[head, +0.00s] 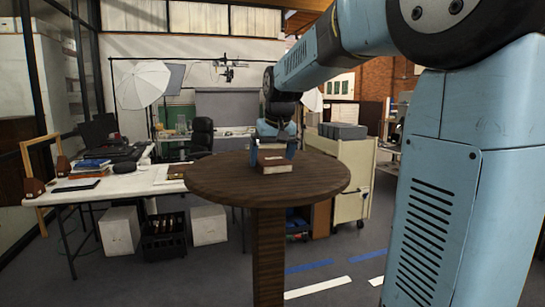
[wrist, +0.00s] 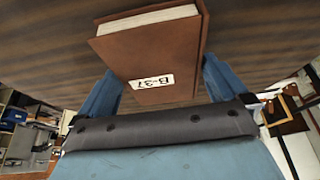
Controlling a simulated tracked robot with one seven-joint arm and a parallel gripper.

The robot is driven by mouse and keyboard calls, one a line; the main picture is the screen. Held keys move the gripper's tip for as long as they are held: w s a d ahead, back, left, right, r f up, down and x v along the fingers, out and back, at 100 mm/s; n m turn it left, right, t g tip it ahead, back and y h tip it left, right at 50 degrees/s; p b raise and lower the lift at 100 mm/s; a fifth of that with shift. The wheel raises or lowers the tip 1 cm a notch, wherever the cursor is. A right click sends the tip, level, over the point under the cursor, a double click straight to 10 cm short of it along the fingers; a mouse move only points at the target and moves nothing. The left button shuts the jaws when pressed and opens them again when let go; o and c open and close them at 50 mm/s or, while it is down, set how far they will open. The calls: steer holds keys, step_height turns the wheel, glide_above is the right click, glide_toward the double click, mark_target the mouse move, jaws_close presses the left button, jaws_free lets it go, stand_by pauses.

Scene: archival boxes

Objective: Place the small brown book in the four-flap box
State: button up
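The small brown book (wrist: 165,60) fills the middle of the wrist view, with a white "B-37" label and pale page edges along its top. My gripper (wrist: 160,72) has its two blue fingers at opposite sides of the book, touching both sides as far as I can see; the tips are partly hidden. In the head view my gripper (head: 273,150) points down over the round table's middle, around a reddish-brown block. A brown, low item (head: 277,167) with a pale patch lies directly below on the table; whether the two touch is unclear. I cannot make out the four-flap box.
The round dark wooden table (head: 220,185) is otherwise clear around the stack. A white desk (head: 130,185) with books and a laptop stands left. A cream cart (head: 355,170) with grey boxes stands behind right. My arm covers the right side.

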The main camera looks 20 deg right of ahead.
steer(key=v, duration=1.2)
steer(key=s+f, duration=0.2)
steer(key=s, duration=0.2)
steer(key=s+f, duration=0.2)
steer(key=s, duration=0.1)
steer(key=s+f, duration=0.3)
steer(key=s, duration=0.1)
steer(key=shift+s+a+f, duration=0.1)
steer(key=shift+s+a, duration=0.1)
steer(key=shift+s, duration=0.1)
steer(key=s+f+t, duration=0.1)
steer(key=s+f, duration=1)
steer(key=f, duration=0.1)
steer(key=w+r+g, duration=0.1)
steer(key=w+r, duration=0.5)
steer(key=r, duration=0.1)
steer(key=w+r+g, duration=0.1)
steer(key=w+r, duration=0.6)
steer(key=shift+d, duration=0.1)
step_height(320, 180, up, 8)
steer(key=g, duration=0.2)
glide_above(272, 160)
steer(key=f, duration=0.4)
steer(key=w+f, duration=0.1)
steer(key=f, duration=0.4)
steer(key=w+f, duration=0.1)
steer(key=f, duration=0.4)
steer(key=shift+d, duration=0.1)
